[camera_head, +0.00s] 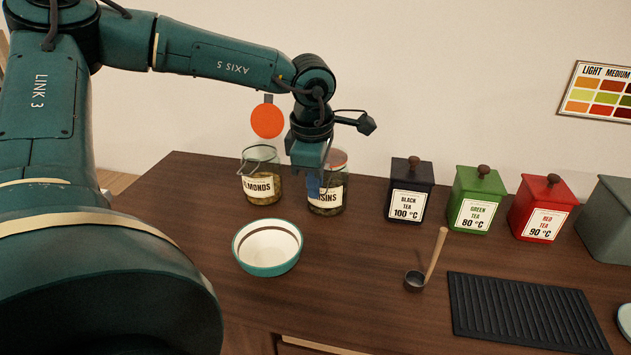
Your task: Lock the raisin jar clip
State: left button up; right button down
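The raisin jar (327,197) is a clear glass jar with a white label, of which "SINS" shows. It stands upright on the dark wooden counter, with a reddish lid part (337,158) at its top. My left gripper (316,186) points down at the front of this jar, its blue fingertip part in front of the glass and label. The gripper hides the jar's upper left and most of its clip, so I cannot tell the clip's state, finger spacing or contact. My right gripper is not in view.
The almond jar (261,180) stands close on the left, below an orange disc (267,121). A white-lined bowl (268,248) is in front. Black (409,190), green (476,198) and red (541,207) tea tins, a scoop (414,281) and a ribbed mat (525,312) lie right.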

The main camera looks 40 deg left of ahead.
pick_arm(q)
jog(key=shift+f, duration=0.25)
jog(key=shift+c, duration=0.6)
grip_shut()
